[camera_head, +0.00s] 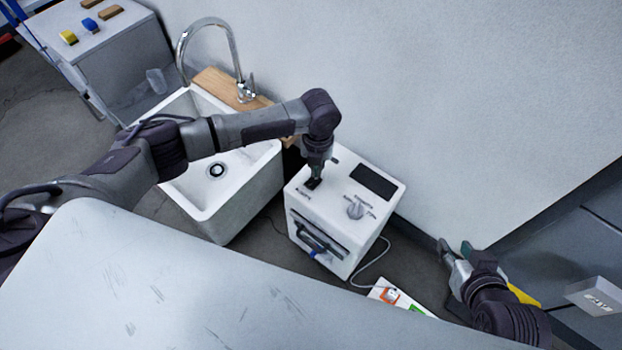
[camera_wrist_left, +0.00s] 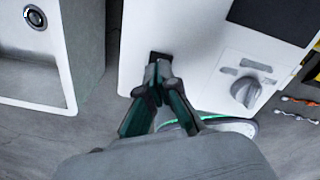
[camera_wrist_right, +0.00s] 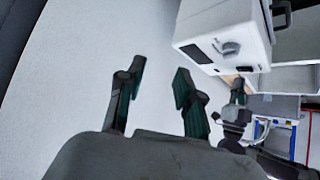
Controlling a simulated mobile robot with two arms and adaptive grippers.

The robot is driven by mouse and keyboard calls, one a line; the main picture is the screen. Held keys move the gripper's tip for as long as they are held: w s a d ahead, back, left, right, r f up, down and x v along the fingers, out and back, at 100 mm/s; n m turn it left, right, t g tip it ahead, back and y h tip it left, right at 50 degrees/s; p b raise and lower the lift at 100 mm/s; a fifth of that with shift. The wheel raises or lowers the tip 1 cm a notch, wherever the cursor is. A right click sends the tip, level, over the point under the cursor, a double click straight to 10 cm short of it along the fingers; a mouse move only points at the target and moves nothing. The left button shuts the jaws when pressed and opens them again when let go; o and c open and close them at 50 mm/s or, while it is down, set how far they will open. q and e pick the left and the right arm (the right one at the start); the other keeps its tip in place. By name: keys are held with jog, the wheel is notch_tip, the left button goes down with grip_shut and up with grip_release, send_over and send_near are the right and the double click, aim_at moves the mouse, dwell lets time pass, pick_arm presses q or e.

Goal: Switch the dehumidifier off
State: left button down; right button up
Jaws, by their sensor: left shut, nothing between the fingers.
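The dehumidifier (camera_head: 335,222) is a white box on the floor beside the sink, with a dark display (camera_head: 373,181) and a round grey knob (camera_head: 356,210) on its top. In the left wrist view the knob (camera_wrist_left: 244,92) is right of my fingers. My left gripper (camera_head: 313,183) is shut and points down at a small dark switch (camera_wrist_left: 158,58) on the top panel. The fingertips are at the switch and partly hide it; I cannot tell its position. My right gripper (camera_head: 456,250) is open and empty, right of the dehumidifier, and its fingers show in the right wrist view (camera_wrist_right: 158,88).
A white sink (camera_head: 264,178) with a tall tap (camera_head: 240,75) stands left of the dehumidifier. A grey-white surface (camera_head: 200,290) fills the foreground. A white cable (camera_head: 376,256) runs along the floor, near a small board with coloured items (camera_head: 392,295). A wall is behind.

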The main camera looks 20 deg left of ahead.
aim_at(316, 179)
pick_arm(q)
jog(key=shift+r+p, duration=2.15)
jog(key=shift+p, duration=0.1)
jog(key=shift+r, duration=0.15)
pick_arm(e)
jog(key=s+d+f+g+h, duration=0.1)
jog(key=s+d+f+g, duration=0.2)
jog(key=s+g, duration=0.2)
jog(key=s, duration=0.3)
jog(key=shift+s+f+g, duration=0.3)
jog(key=shift+f+g, duration=0.1)
